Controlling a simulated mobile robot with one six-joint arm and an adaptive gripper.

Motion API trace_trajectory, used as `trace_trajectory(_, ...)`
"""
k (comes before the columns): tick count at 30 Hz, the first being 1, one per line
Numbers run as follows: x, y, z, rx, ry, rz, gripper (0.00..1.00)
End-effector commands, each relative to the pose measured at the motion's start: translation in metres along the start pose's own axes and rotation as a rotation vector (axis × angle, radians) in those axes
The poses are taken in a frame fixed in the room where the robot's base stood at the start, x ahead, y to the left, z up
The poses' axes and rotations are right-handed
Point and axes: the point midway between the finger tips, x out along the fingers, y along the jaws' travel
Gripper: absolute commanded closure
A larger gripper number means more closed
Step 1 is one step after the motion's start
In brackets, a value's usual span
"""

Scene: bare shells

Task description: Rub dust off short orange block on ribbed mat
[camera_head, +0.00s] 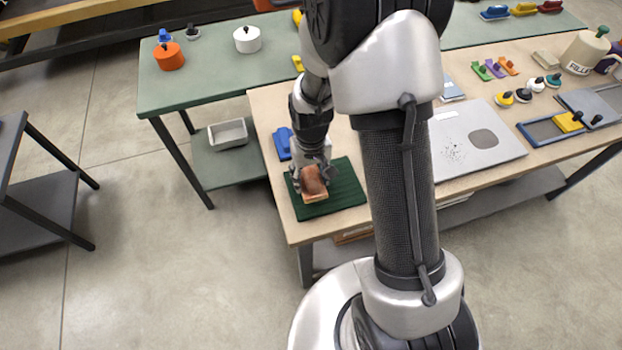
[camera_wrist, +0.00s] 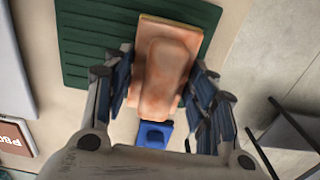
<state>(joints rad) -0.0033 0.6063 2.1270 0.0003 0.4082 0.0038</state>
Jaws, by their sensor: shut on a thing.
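The short orange block (camera_head: 313,183) has a paler orange base and a rounded, brownish raised grip on top. It also shows in the wrist view (camera_wrist: 165,62), its surface smudged brown. My gripper (camera_head: 312,176) is shut on it, with the fingers on both sides of the grip. The block is over the ribbed mat (camera_head: 342,190), a dark green sheet with parallel ridges at the table's near left corner. The mat also shows in the wrist view (camera_wrist: 85,45). The block appears to rest on the mat, but the contact under it is hidden.
A blue block (camera_head: 283,143) lies just behind the mat. My arm hides the table's middle. A grey panel with dark specks (camera_head: 478,140) lies to the right. A green table (camera_head: 200,90) stands behind, with a grey bin (camera_head: 228,134) on its lower shelf.

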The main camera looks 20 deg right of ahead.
Motion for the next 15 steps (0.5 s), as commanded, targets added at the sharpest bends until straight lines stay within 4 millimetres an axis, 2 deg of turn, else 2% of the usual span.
trace_trajectory(1, -0.008, 0.000, -0.001, 0.000, -0.001, 0.000, 0.71)
trace_trajectory(15, -0.049, 0.000, -0.008, 0.000, 0.000, 0.000, 0.71)
